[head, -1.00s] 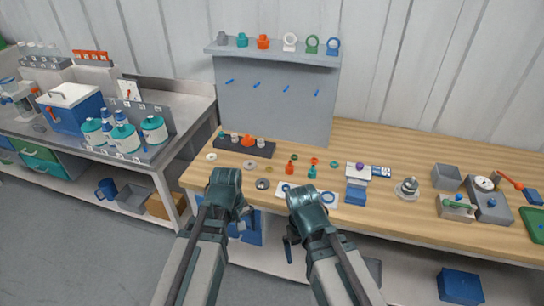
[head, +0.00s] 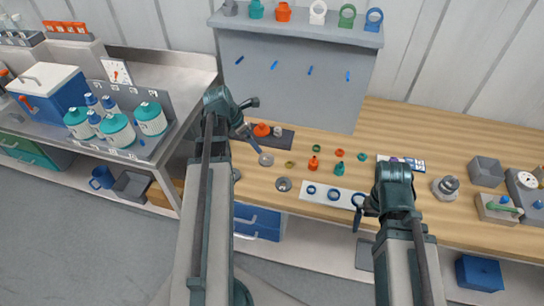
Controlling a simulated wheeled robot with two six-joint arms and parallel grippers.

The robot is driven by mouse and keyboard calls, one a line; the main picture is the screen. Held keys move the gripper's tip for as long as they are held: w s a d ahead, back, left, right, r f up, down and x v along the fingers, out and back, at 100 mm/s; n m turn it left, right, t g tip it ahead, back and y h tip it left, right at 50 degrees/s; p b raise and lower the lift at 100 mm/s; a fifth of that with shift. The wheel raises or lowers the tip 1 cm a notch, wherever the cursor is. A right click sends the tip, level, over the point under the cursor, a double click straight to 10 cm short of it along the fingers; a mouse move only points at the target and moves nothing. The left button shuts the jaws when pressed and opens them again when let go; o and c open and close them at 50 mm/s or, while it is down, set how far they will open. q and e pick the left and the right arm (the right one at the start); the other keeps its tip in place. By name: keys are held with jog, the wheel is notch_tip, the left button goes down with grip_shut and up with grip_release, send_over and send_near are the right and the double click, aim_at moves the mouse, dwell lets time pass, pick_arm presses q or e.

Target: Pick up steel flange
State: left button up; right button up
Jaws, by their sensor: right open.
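A small round grey metal piece with a raised rim and dark centre (head: 283,184), which looks like the steel flange, lies on the wooden bench near its front edge. A flatter grey ring (head: 265,160) lies just behind it; I cannot be sure which is the flange. My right gripper (head: 357,212) is open and empty, at the right end of the white card, well right of both pieces. My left gripper (head: 250,116) is up at the left, in front of the grey panel and left of the pieces. Its fingers look apart, with nothing between them.
A white card with blue rings (head: 321,194) lies right of the metal piece. Small orange and teal parts (head: 313,163) stand behind it. A dark rack (head: 284,137) sits by the panel, partly hidden by my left arm. A stacked steel part (head: 446,187) stands at the right.

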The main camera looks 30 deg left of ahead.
pick_arm(q)
jog(key=b, duration=0.8)
send_near(267, 161)
jog(key=shift+w+d+f, duration=0.25)
jog(key=shift+d+f, duration=0.05)
jog(key=shift+f, duration=0.3)
jog(key=shift+r, duration=0.1)
jog(key=b+x, duration=0.4)
jog(key=x, duration=0.1)
jog(key=shift+w+a+b, duration=0.1)
jog(key=shift+a+b, duration=0.1)
jog(key=shift+b, duration=0.2)
jog(key=shift+c, duration=0.4)
jog(key=c, duration=1.5)
